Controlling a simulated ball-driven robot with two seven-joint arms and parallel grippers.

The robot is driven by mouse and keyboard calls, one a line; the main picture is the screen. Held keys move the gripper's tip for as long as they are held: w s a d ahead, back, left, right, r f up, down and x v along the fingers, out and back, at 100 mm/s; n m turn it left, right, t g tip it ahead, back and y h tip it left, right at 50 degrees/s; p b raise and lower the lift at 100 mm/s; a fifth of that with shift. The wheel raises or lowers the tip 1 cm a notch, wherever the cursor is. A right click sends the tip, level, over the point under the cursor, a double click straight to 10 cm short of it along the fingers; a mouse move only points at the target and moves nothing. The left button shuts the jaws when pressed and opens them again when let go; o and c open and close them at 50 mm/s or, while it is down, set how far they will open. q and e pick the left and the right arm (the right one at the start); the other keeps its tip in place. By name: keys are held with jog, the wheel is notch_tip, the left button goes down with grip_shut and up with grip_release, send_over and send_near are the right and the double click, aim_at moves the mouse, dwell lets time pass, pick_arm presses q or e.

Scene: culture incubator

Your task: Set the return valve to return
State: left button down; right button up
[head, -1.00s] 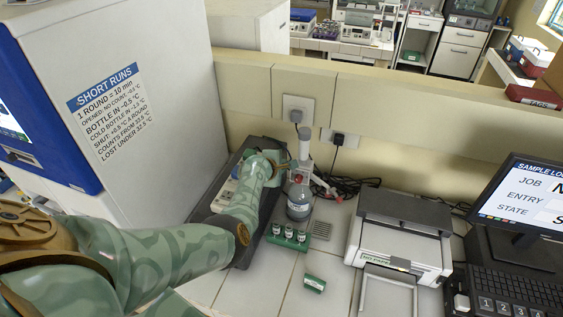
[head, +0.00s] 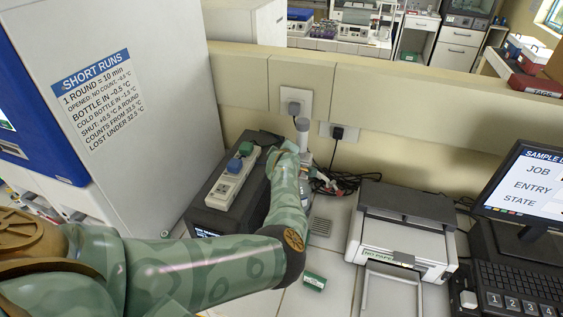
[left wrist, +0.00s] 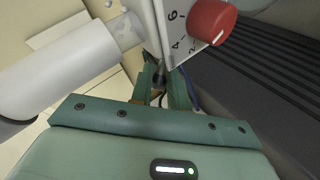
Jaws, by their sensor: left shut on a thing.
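The bottle-top dispenser (head: 303,126) shows as a grey upright column in front of the wall socket. My left forearm and hand hide most of its body and the bottle below. In the left wrist view a white scale panel with numerals (left wrist: 174,30) and a red knob (left wrist: 212,21) are close ahead, with a white cylinder (left wrist: 60,75) at left. My left gripper (left wrist: 163,88) is shut on a small dark part, apparently the return valve's lever (left wrist: 159,74). Its setting cannot be read. In the head view my left gripper (head: 285,155) is at the dispenser. My right gripper is not in view.
A printer (head: 402,225) stands right. A small green box (head: 314,282) lies in front. Cables (head: 340,180) lie behind.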

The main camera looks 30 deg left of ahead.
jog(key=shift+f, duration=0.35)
pick_arm(q)
jog(key=c, duration=1.3)
grip_release()
jog(key=shift+c, duration=0.2)
